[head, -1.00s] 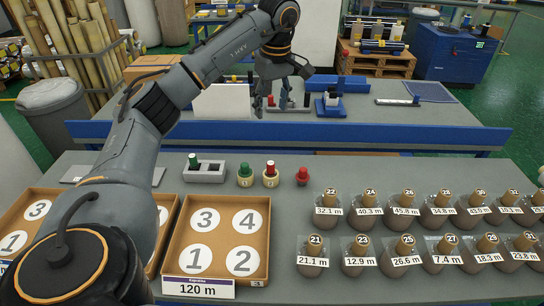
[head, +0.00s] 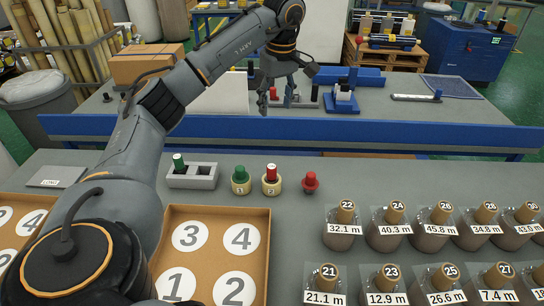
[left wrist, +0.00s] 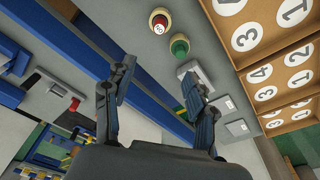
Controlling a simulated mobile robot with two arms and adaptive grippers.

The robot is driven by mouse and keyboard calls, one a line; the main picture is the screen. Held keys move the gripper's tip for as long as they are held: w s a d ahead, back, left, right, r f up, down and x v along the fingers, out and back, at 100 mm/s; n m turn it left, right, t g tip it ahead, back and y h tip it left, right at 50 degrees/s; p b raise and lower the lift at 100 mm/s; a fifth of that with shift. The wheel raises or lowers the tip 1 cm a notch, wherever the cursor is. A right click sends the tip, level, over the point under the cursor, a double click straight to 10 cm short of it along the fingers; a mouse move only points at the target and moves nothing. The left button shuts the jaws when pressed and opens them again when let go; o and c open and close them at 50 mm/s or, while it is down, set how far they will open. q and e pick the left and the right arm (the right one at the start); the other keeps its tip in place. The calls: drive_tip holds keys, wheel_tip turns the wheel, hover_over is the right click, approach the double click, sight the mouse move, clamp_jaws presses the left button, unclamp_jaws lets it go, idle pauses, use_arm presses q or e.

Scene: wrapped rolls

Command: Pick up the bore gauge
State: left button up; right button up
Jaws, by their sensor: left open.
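No thing here is plainly labelled as the bore gauge, so I cannot tell which it is. On the near bench a green-topped plug (head: 179,163) stands upright in a grey holder (head: 203,178). Beside it are a green-topped piece (head: 240,175) and a red-topped piece (head: 271,173), each in a cream ring; they also show in the left wrist view, green (left wrist: 180,46) and red (left wrist: 159,22). A red knob (head: 310,181) stands to their right. My left gripper (head: 275,103) is open and empty, pointing down over the far bench. My right gripper is out of view.
A blue rail (head: 420,132) runs between the benches. Wrapped rolls (head: 345,228) with length labels fill the near bench's right. A numbered tray (head: 262,215) lies in front. Bare bench lies around the red knob.

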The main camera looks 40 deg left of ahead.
use_arm(q)
drive_tip(key=b, duration=0.9)
approach(272, 166)
drive_tip(key=f, duration=0.5)
drive_tip(key=shift+w+a, duration=0.15)
drive_tip(key=shift+a, duration=0.15)
drive_tip(key=shift+a+f, duration=0.2)
drive_tip(key=shift+f, duration=1.15)
drive_tip(key=shift+a+f, duration=0.15)
drive_tip(key=shift+f, duration=1.2)
drive_tip(key=shift+c, duration=0.4)
drive_tip(key=shift+r, duration=0.1)
clamp_jaws()
